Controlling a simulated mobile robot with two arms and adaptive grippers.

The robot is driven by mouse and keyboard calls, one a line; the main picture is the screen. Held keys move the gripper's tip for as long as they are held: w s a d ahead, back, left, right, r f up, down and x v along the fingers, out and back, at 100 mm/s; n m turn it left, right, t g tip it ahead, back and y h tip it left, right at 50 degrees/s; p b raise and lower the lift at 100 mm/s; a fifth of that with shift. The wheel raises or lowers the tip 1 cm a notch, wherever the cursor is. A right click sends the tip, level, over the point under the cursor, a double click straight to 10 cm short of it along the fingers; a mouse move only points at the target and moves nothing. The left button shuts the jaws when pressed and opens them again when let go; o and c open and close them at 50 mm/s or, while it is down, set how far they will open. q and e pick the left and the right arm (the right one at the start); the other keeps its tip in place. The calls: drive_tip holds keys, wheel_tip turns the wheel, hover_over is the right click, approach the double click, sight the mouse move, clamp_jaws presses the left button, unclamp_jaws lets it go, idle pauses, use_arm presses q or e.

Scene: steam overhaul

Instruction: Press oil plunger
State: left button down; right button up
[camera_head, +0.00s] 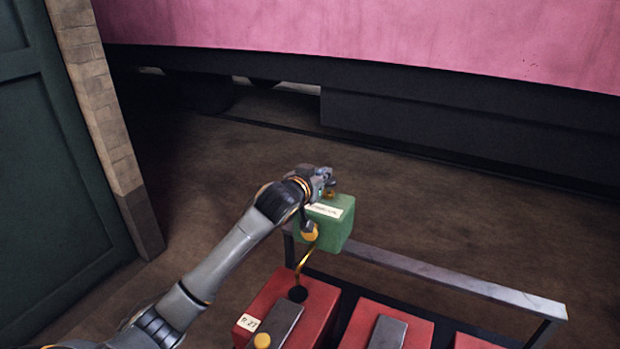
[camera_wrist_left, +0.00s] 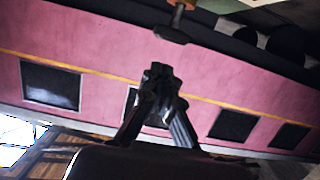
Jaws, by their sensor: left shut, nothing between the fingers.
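The oil box (camera_head: 330,228) is a green box with a pale label, standing at the left end of the metal rail. A curved brass spout (camera_head: 304,260) runs from it down toward a dark round opening in a red box. My left gripper (camera_head: 326,174) is at the top of the green box, shut and empty. In the left wrist view its fingertips (camera_wrist_left: 160,70) are together. There a dark plunger knob (camera_wrist_left: 171,34) on a brown rod shows just beyond the fingertips, with a gap between them. In the head view the gripper mostly hides the plunger. My right gripper is out of view.
A pink train carriage (camera_head: 400,35) spans the back. A dark green door (camera_head: 50,170) and brick post (camera_head: 100,110) stand at left. The brown floor between is clear.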

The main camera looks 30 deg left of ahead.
use_arm(q)
drive_tip(key=b+v, duration=0.1)
drive_tip(key=v, duration=0.6)
drive_tip(key=shift+s+a+b, duration=0.15)
drive_tip(key=shift+s+b, duration=0.2)
drive_tip(key=shift+r, duration=0.1)
idle(0.4)
